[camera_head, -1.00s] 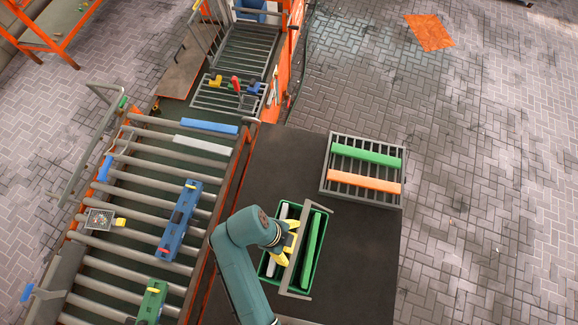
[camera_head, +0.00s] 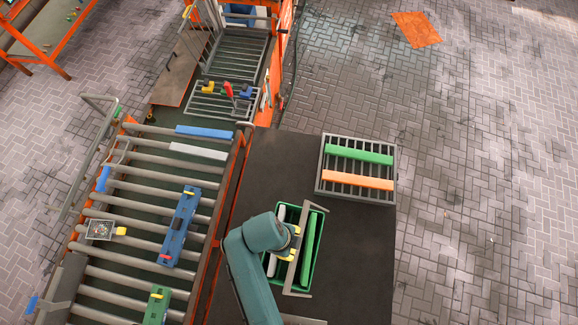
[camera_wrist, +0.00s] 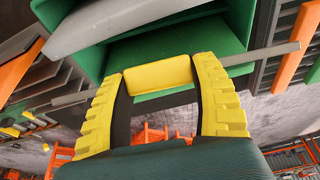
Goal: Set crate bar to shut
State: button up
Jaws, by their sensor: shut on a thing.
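The green crate (camera_head: 314,272) stands on the dark tabletop, with a grey plank (camera_head: 273,262) and a green plank (camera_head: 309,238) in it. The grey crate bar (camera_head: 290,275) runs lengthwise over the crate, with bent ends at both short sides. My gripper (camera_head: 294,243) is at the middle of the bar, above the crate. In the wrist view, the yellow fingers of my gripper (camera_wrist: 160,90) are shut on a yellow grip of the crate bar (camera_wrist: 275,54). The crate wall (camera_wrist: 150,57) is just beyond. My wrist hides part of the crate in the head view.
A grey rack (camera_head: 320,185) with a green plank (camera_head: 358,153) and an orange plank (camera_head: 357,178) stands behind the crate. A roller conveyor (camera_head: 130,235) with blue and green parts lies to the left. The tabletop (camera_head: 355,265) is clear to the crate's right.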

jog(key=o, duration=1.3)
jog(key=shift+a, duration=0.1)
jog(key=v, duration=1.2)
jog(key=shift+w, duration=0.1)
